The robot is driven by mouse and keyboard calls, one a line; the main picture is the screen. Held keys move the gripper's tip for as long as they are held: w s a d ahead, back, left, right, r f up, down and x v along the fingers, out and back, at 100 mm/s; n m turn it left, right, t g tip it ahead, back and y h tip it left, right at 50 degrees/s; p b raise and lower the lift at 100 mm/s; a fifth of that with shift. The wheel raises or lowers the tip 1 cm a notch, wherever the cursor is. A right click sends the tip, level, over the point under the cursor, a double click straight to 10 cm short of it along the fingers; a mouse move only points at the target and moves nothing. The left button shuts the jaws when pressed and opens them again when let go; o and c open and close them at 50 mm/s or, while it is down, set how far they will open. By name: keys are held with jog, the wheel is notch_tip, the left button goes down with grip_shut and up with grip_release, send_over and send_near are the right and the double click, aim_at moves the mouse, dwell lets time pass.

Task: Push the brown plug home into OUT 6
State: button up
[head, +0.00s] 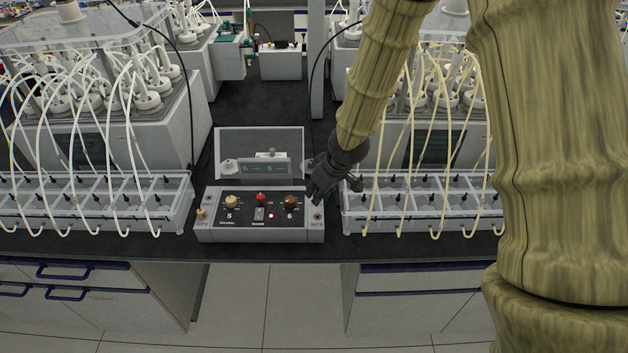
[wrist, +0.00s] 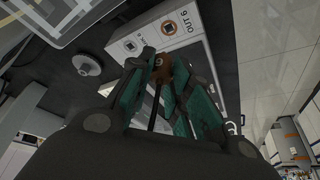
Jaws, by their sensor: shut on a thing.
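The control box (head: 260,235) stands near the front of the dark bench, with OUT 6 (head: 318,216) at its right end. My gripper (head: 318,190) is over the right end of the box. The plug is hidden in the head view.
The box carries a cream knob (head: 232,200), a red button (head: 261,197) and a brown knob (head: 291,202). A clear panel (head: 260,140) stands behind it. Racks of tubing flank it, left (head: 95,205) and right (head: 425,205). The bench behind the panel is largely clear.

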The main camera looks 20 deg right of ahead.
aim_at(314, 215)
jog(key=shift+s+f+b, duration=0.15)
jog(key=shift+s+b, duration=0.15)
jog(key=shift+b, duration=0.1)
jog(key=shift+b+x, duration=0.7)
jog(key=shift+x, duration=0.2)
jog(key=shift+s+d+f+b, duration=0.15)
jog(key=shift+s+f+b, duration=0.05)
jog(key=shift+f+b, duration=1.55)
jog(key=shift+f, duration=0.35)
jog(key=shift+f, duration=0.35)
jog(key=o, duration=0.9)
jog(key=shift+v, duration=6)
